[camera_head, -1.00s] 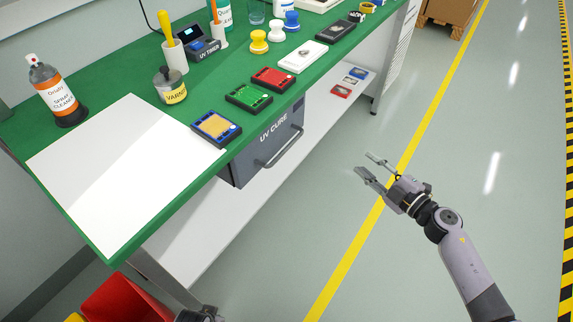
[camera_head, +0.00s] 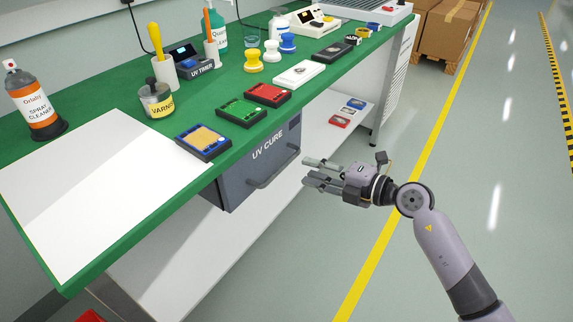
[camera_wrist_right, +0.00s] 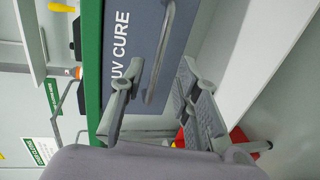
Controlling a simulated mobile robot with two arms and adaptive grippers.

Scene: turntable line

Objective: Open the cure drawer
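The grey UV CURE drawer (camera_head: 262,165) hangs under the green bench top and looks shut. Its bar handle (camera_head: 272,170) runs along the front. My right gripper (camera_head: 312,174) is open and empty, a short way to the right of the handle and pointing toward it. In the right wrist view, the drawer front (camera_wrist_right: 137,38) and its handle (camera_wrist_right: 160,55) lie ahead of the open fingers (camera_wrist_right: 160,90), with a gap between them. My left gripper does not show in the head view.
The green bench (camera_head: 105,120) carries a white sheet (camera_head: 95,200), a spray bottle (camera_head: 35,100), a varnish jar (camera_head: 156,100) and blue, green and red framed boards near its front edge. A white lower shelf (camera_head: 190,255) runs below. The floor at right is clear.

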